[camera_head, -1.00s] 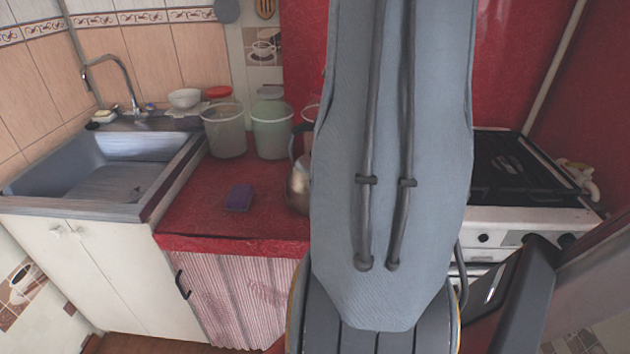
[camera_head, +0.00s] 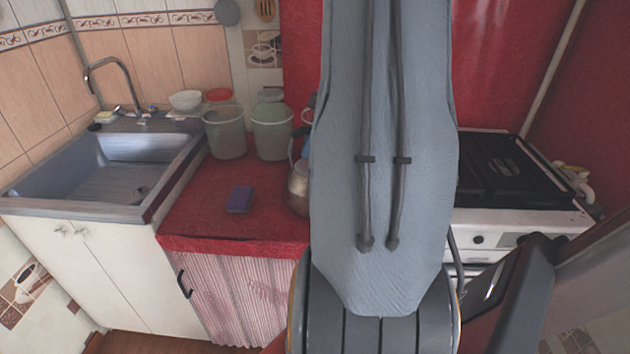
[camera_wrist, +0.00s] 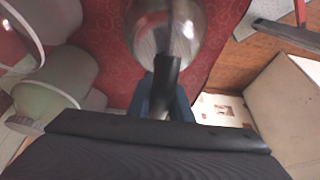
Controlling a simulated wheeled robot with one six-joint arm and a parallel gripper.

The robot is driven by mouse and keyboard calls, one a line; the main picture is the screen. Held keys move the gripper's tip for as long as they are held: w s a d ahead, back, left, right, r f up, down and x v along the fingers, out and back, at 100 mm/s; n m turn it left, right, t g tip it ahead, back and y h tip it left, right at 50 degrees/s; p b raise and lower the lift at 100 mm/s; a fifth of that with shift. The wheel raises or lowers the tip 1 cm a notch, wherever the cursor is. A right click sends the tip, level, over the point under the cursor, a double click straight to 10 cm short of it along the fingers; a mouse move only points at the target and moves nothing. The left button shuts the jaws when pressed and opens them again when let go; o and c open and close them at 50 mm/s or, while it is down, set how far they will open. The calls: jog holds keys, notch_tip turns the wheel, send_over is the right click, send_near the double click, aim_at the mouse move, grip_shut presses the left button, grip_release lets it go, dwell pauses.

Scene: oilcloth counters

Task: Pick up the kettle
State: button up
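The kettle (camera_head: 299,187) is rounded and metallic with a dark handle. It stands on the red counter (camera_head: 195,185) in the head view, its right part hidden behind my arm. In the wrist view the kettle's shiny body (camera_wrist: 165,32) is at the top centre, and its black handle (camera_wrist: 166,82) points down toward my gripper (camera_wrist: 160,125).
A purple sponge (camera_head: 239,199) lies left of the kettle. A sink (camera_head: 95,175) is at left and a stove (camera_head: 515,180) at right. The counter's front left is clear.

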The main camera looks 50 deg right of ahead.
grip_shut()
jog(key=shift+r, duration=0.1)
dwell(1.1)
